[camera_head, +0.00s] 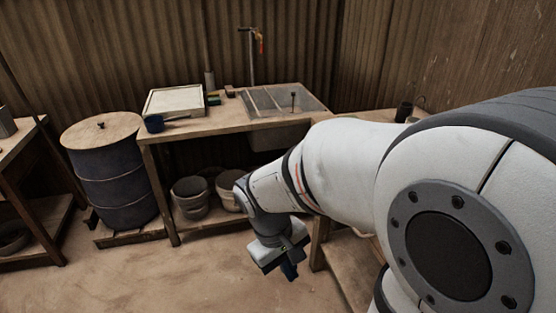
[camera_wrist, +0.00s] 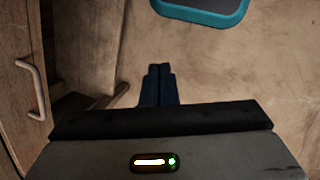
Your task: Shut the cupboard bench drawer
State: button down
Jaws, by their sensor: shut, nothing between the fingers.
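My gripper (camera_head: 289,272) hangs low over the floor in the head view, left of a wooden bench or cupboard part (camera_head: 345,272) mostly hidden by my arm. In the wrist view my gripper's dark blue fingers (camera_wrist: 159,70) are together and empty. A wooden front (camera_wrist: 15,75) with a pale bow-shaped handle (camera_wrist: 33,88) stands at the left edge, apart from the fingers. I cannot tell whether this front is the drawer or a door, or how far the drawer stands out.
A teal-rimmed dark object (camera_wrist: 202,10) lies at the top of the wrist view. The sink bench (camera_head: 222,118) stands behind, with buckets (camera_head: 190,197) below. A dark barrel (camera_head: 112,180) is at left. The floor (camera_head: 150,280) at front left is clear.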

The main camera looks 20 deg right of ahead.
jog(key=w+d+n+h+p, duration=0.5)
jog(key=w+n+h+p, duration=0.7)
jog(key=n+h, duration=0.15)
jog(key=s+d+f+p, duration=0.1)
jog(key=d+f, duration=0.2)
jog(key=d, duration=0.9)
jog(key=shift+s+d+n+t+p, duration=0.2)
jog(key=shift+d+n+t+p, duration=0.1)
jog(key=shift+d+n+t, duration=0.1)
jog(key=shift+f+y, duration=0.1)
jog(key=shift+y, duration=0.15)
